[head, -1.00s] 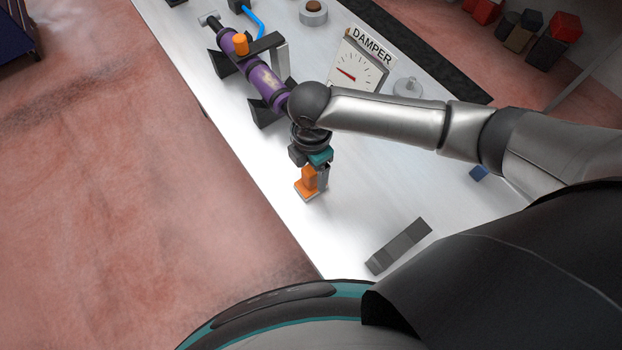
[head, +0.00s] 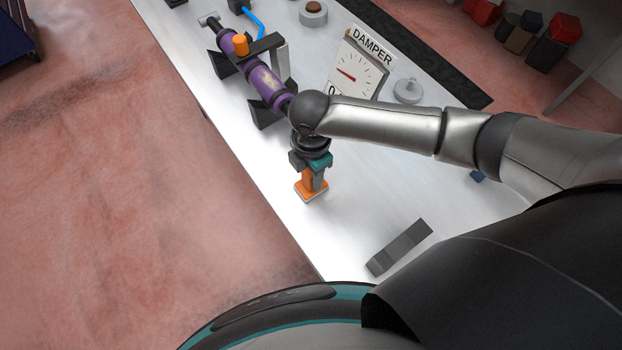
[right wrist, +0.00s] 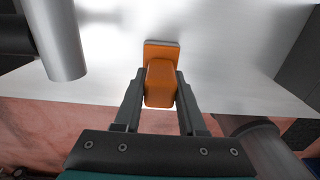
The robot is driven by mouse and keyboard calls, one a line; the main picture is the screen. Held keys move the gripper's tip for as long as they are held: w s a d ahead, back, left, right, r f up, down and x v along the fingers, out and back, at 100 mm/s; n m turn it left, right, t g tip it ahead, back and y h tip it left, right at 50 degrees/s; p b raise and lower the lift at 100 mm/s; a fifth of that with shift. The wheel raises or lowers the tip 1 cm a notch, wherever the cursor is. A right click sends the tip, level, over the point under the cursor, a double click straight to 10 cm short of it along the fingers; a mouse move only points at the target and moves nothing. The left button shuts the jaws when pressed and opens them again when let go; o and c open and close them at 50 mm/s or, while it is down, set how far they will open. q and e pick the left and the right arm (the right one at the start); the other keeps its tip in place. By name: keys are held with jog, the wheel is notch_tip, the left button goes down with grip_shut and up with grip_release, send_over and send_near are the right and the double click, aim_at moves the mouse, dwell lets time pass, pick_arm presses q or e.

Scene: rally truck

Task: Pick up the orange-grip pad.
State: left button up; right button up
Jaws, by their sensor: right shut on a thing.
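The orange-grip pad (head: 309,188) is near the front left edge of the white bench, under my right gripper (head: 313,180). It has an orange block grip on a flat orange plate with a pale layer below. In the right wrist view, the pad (right wrist: 161,50) sits between the two dark fingers of my right gripper (right wrist: 161,92), which are shut on the sides of its grip. I cannot tell whether the pad's underside touches the bench. My left gripper is not in view.
A purple damper (head: 264,82) lies in dark stands behind the gripper. A DAMPER dial sign (head: 357,72) stands beside it. A grey stepped block (head: 400,247) lies on the bench (head: 360,205) at the front. The bench between pad and block is clear.

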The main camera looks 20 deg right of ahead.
grip_shut()
jog(key=shift+r, duration=0.55)
notch_tip(320, 180, up, 19)
jog(key=p, duration=0.3)
jog(key=o, duration=0.5)
grip_release()
grip_shut()
